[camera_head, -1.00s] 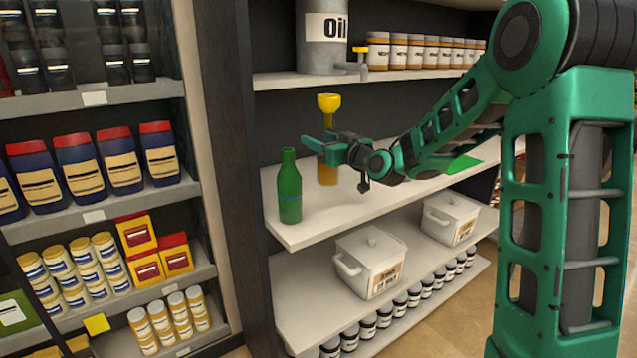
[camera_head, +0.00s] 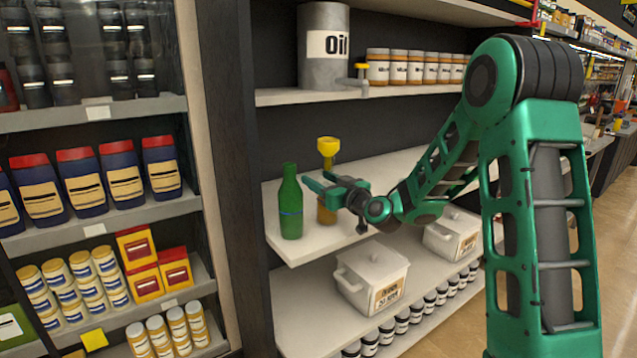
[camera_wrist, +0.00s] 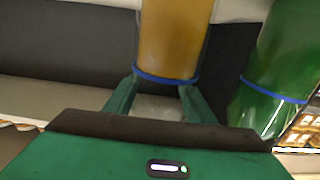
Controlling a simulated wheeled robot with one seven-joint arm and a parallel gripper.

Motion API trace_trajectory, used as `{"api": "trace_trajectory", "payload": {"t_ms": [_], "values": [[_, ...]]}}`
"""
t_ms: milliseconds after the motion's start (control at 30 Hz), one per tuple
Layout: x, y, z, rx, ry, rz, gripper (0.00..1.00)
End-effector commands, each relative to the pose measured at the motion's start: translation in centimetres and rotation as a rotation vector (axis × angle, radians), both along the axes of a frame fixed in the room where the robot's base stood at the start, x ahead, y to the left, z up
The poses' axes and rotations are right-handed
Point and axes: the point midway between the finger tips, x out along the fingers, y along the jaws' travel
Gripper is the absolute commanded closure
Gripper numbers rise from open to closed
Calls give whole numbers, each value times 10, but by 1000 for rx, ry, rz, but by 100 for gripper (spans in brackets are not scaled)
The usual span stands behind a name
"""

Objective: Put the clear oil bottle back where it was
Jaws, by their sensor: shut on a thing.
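The clear oil bottle (camera_head: 326,214) holds amber oil and has a yellow funnel (camera_head: 328,145) on top. It is upright at the middle shelf, just right of a green bottle (camera_head: 291,208). My gripper (camera_head: 320,184) comes from the right and is shut on the clear bottle, hiding part of it. In the wrist view the clear bottle (camera_wrist: 172,40) stands between my two fingers (camera_wrist: 158,95), with a blue band near them. The green bottle (camera_wrist: 278,70) is close at the right there. I cannot tell whether the clear bottle's base touches the shelf.
The middle shelf (camera_head: 300,249) has bare room in front of the bottles. A grey oil drum (camera_head: 323,70) and jars stand on the shelf above. White lidded tubs (camera_head: 372,275) stand below. A dark upright post (camera_head: 232,150) divides off the stocked shelves at left.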

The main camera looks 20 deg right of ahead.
Motion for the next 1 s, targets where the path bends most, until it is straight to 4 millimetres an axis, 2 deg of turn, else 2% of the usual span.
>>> {"api": "trace_trajectory", "payload": {"t_ms": [33, 100, 467, 667, 1000], "values": [[0, 0, -1, 0, 1, 0, 43], [0, 0, -1, 0, 1, 0, 32], [-1, -1, 2, 0, 1, -1, 32], [-27, -11, 1, 0, 3, -5, 32], [-89, -32, 1, 1, 3, -5, 32]]}}
